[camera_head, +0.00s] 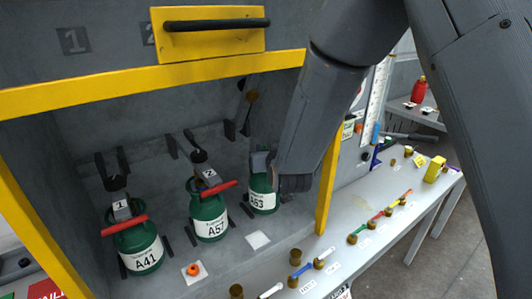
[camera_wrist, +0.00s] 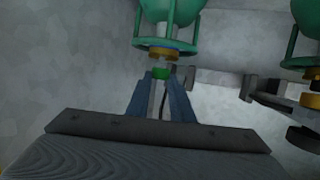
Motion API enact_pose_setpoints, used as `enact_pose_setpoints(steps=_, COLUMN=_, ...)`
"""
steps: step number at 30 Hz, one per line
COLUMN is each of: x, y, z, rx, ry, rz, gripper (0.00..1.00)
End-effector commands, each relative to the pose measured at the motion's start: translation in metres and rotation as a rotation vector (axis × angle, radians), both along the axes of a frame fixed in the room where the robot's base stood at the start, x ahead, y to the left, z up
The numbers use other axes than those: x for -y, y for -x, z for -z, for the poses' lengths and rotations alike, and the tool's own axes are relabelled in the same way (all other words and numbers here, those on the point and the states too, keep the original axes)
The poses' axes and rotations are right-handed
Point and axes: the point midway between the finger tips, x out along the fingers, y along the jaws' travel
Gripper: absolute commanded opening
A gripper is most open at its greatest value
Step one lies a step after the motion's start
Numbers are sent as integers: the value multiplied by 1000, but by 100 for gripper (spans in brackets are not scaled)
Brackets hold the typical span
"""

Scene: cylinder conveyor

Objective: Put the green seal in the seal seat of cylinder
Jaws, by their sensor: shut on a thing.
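In the wrist view, my gripper (camera_wrist: 161,80) is shut on the small green seal (camera_wrist: 161,72) at its fingertips. Directly above the seal in that picture is the brass-coloured valve end (camera_wrist: 163,53) of a green cylinder (camera_wrist: 168,12). The seal is very close to this valve end; I cannot tell whether they touch or whether the seal is in the seat. In the head view, my arm reaches into the cabinet beside the green cylinder marked 63 (camera_head: 263,198) and partly covers it. My fingers and the seal are hidden there.
Cylinders A57 (camera_head: 210,222) and A41 (camera_head: 138,250) stand to the left with red bars. An orange ring (camera_head: 193,269) lies on a white pad; another pad (camera_head: 258,240) is bare. The yellow cabinet post (camera_head: 328,185) stands close to my arm. A bench (camera_head: 372,228) holds small parts.

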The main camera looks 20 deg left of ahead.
Motion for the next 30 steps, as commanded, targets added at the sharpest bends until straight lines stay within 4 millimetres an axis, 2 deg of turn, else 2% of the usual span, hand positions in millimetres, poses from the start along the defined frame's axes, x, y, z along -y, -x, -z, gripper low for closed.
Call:
enact_pose_setpoints(steps=5, x=0, y=0, z=16, rx=-1, ry=0, rz=0, gripper=0)
enact_pose_setpoints(steps=17, x=0, y=0, z=21, rx=0, ry=-1, rz=0, gripper=0)
enact_pose_setpoints(steps=18, x=0, y=0, z=20, rx=0, ry=-1, rz=0, gripper=24)
enact_pose_setpoints(steps=21, x=0, y=0, z=20, rx=0, ry=-1, rz=0, gripper=39)
enact_pose_setpoints(steps=30, x=0, y=0, z=19, rx=0, ry=-1, rz=0, gripper=39)
